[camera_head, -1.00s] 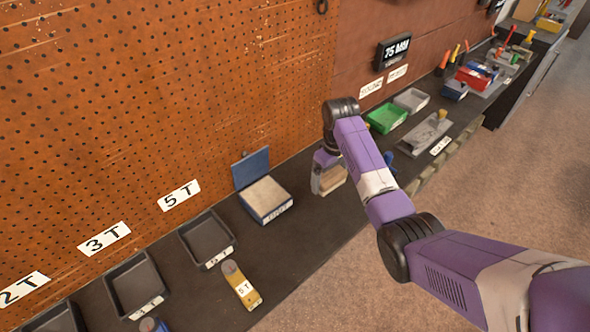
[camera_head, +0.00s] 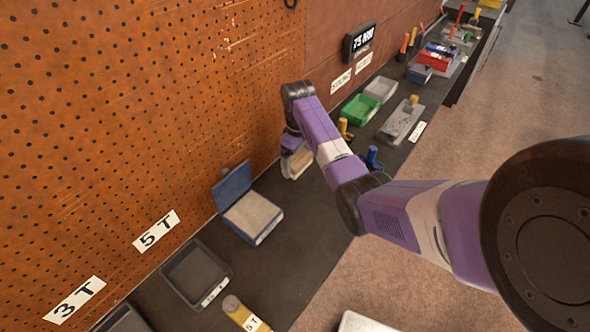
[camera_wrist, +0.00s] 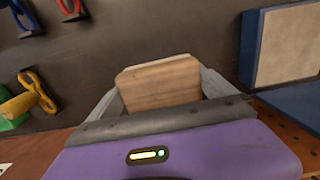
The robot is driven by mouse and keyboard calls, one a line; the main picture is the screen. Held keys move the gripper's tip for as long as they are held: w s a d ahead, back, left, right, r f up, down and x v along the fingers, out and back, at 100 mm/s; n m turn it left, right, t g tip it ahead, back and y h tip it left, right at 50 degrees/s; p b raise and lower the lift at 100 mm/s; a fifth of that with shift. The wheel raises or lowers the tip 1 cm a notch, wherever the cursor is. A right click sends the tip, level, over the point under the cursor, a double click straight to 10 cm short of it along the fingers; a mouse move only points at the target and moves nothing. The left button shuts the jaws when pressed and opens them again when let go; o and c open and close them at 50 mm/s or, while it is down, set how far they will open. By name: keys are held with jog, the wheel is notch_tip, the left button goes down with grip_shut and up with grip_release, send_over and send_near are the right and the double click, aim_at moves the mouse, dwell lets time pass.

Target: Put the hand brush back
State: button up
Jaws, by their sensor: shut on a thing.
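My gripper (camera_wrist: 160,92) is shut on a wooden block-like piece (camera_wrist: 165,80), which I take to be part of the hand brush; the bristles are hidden. In the head view the held wooden piece (camera_head: 297,162) shows at the end of my arm, over the dark bench between the open blue box and the yellow-handled tool. I cannot tell from these views whether it touches the bench.
An open blue box (camera_head: 264,236) with a pale pad stands to the left. A green bin (camera_head: 360,109), a grey bin (camera_head: 381,88) and a grey tray (camera_head: 402,122) stand farther along the bench. A blue clamp-like tool (camera_head: 373,158) lies near my arm. The pegboard (camera_head: 120,130) rises behind.

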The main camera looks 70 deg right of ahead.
aim_at(298, 157)
jog(key=shift+f, duration=2.25)
jog(key=shift+f, duration=0.1)
jog(key=o, duration=1)
jog(key=shift+c, duration=0.2)
jog(key=shift+s, duration=0.1)
notch_tip(298, 157, up, 12)
jog(key=shift+r, duration=0.1)
